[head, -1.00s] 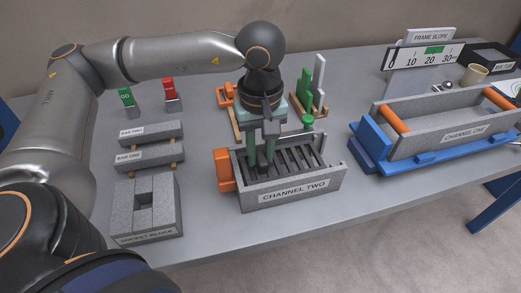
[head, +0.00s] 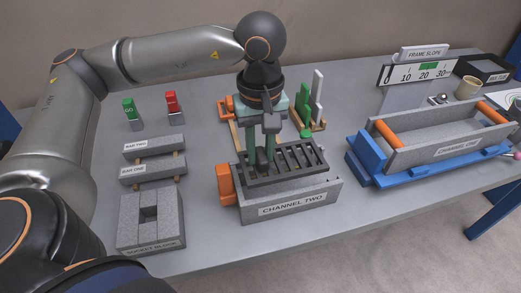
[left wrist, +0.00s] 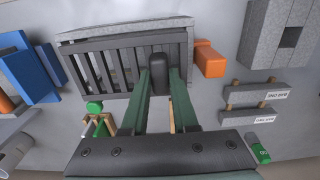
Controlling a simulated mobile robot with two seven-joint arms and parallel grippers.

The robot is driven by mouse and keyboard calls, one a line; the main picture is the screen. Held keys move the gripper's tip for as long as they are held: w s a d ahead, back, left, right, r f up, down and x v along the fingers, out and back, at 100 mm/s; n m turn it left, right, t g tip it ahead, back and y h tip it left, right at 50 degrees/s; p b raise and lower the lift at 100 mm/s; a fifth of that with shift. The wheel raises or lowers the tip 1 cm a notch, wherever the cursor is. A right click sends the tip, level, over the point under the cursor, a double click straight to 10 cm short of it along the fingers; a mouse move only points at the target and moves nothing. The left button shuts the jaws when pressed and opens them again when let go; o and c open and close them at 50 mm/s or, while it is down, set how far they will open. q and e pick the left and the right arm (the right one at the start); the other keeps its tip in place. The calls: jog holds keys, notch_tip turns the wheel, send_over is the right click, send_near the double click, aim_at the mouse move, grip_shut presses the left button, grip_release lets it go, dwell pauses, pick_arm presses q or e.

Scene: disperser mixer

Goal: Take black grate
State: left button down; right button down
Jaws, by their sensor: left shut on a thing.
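The black grate (head: 288,160) is a dark slatted panel held level just above the grey CHANNEL TWO box (head: 290,205) in the head view. My left gripper (head: 262,160) is shut on the grate's black upright knob near its left end. The left wrist view also shows the grate (left wrist: 105,68) and my left gripper's green fingers (left wrist: 160,80) on either side of the knob. The inside of the box is mostly hidden by the grate. My right gripper is in neither view.
An orange block (head: 225,184) adjoins the box's left end. The grey socket block (head: 150,220) and two labelled bars (head: 153,157) lie left. The blue frame with CHANNEL ONE (head: 440,150) stands right. Green and white upright pieces (head: 318,95) stand behind the gripper.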

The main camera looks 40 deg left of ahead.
pick_arm(q)
jog(key=shift+r+p, duration=0.35)
jog(key=shift+r, duration=0.45)
jog(key=shift+r+p, duration=1)
jog(key=shift+r, duration=0.7)
